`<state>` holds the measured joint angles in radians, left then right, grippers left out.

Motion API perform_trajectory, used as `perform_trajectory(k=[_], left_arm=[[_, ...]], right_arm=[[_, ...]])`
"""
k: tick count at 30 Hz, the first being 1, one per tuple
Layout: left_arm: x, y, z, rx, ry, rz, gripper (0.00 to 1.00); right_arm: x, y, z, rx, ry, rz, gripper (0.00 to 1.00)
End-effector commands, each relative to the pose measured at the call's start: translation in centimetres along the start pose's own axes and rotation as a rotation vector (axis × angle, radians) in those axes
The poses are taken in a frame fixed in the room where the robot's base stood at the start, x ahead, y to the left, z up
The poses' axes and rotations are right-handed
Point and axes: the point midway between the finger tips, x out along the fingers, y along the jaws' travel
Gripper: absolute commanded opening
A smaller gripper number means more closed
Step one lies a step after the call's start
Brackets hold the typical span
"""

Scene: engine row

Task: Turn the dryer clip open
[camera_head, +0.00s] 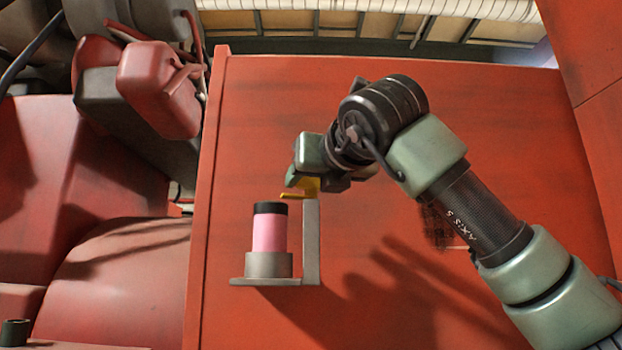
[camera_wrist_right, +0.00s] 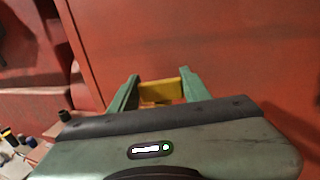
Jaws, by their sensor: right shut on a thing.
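The dryer (camera_head: 270,232) is a pink upright cylinder with a black cap, standing in a grey cup on a grey bracket (camera_head: 311,245) against the red panel. The dryer clip (camera_head: 292,195) is a yellow piece at the top of the bracket's post, reaching left above the black cap. My right gripper (camera_head: 305,183) is at the clip. In the right wrist view the clip (camera_wrist_right: 160,92) sits between the two green fingers, and the gripper is shut on it. The gripper's body partly hides the clip in the head view. My left gripper is in neither view.
The red panel (camera_head: 440,290) is bare around the bracket. Red and dark machinery (camera_head: 140,90) with pipes fills the left side. A small dark cylinder (camera_head: 15,332) stands at the lower left. Several small items (camera_wrist_right: 15,140) show at the left edge of the wrist view.

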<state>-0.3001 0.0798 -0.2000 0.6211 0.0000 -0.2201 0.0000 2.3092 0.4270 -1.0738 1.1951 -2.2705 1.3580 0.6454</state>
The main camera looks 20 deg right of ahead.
Motion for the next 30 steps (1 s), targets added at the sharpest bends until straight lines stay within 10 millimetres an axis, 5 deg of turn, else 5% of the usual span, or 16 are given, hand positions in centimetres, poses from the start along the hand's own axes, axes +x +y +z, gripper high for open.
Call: perform_trajectory(k=[14,30], left_arm=[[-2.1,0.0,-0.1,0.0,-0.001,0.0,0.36],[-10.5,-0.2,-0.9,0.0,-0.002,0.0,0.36]], right_arm=[[0.1,-0.2,0.4,0.005,0.0,0.347,0.07],[0.2,-0.1,1.0,0.008,0.001,0.859,0.07]])
